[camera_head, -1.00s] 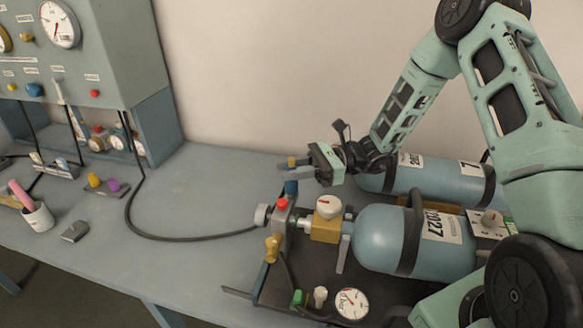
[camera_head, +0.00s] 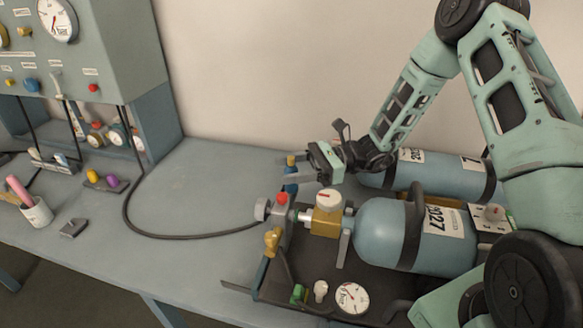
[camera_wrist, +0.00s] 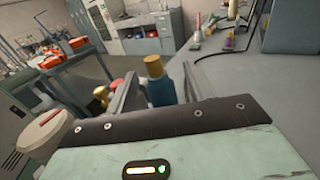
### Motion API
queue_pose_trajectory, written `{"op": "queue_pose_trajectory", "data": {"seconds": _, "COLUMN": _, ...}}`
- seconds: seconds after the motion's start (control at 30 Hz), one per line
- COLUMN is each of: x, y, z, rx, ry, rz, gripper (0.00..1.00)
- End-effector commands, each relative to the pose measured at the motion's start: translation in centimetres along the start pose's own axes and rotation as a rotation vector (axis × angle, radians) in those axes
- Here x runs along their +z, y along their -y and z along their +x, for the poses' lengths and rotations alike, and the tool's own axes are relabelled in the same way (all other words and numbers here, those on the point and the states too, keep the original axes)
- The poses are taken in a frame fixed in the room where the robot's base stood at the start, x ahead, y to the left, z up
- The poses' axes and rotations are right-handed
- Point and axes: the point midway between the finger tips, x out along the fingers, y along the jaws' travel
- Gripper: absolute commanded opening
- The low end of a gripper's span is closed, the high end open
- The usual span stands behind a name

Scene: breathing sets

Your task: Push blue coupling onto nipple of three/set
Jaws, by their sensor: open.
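The blue coupling (camera_head: 291,186) stands upright above the valve block (camera_head: 278,208) of the front breathing set, with a brass-coloured piece (camera_head: 290,160) on top. In the wrist view the blue coupling (camera_wrist: 161,92) sits between my two fingers, with gaps on both sides. My gripper (camera_head: 298,177) is open around it, coming in from the right; it also shows in the wrist view (camera_wrist: 161,70). The lower end of the coupling is hidden in the wrist view. I cannot tell which fitting is the nipple of three/set.
The front cylinder (camera_head: 385,235) and rear cylinder (camera_head: 405,175) lie on the right. A black hose (camera_head: 180,238) runs from the valve block to the gauge panel (camera_head: 110,50). A cup (camera_head: 37,213) and a grey block (camera_head: 74,228) stand left. The bench middle is mostly clear.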

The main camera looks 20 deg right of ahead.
Motion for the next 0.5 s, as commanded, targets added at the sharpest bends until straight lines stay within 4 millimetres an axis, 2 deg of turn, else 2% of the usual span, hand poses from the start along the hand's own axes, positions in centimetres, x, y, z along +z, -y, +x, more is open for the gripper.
{"op": "queue_pose_trajectory", "data": {"seconds": 0.17, "x": -0.1, "y": 0.1, "z": -1.3, "rx": -0.004, "ry": 0.001, "rz": 0.0, "gripper": 0.53}}
{"op": "queue_pose_trajectory", "data": {"seconds": 0.27, "x": -0.3, "y": 0.1, "z": -3.1, "rx": -0.006, "ry": -0.001, "rz": -0.002, "gripper": 0.53}}
{"op": "queue_pose_trajectory", "data": {"seconds": 0.5, "x": -0.3, "y": 0.1, "z": -8.8, "rx": -0.005, "ry": -0.002, "rz": -0.004, "gripper": 0.53}}
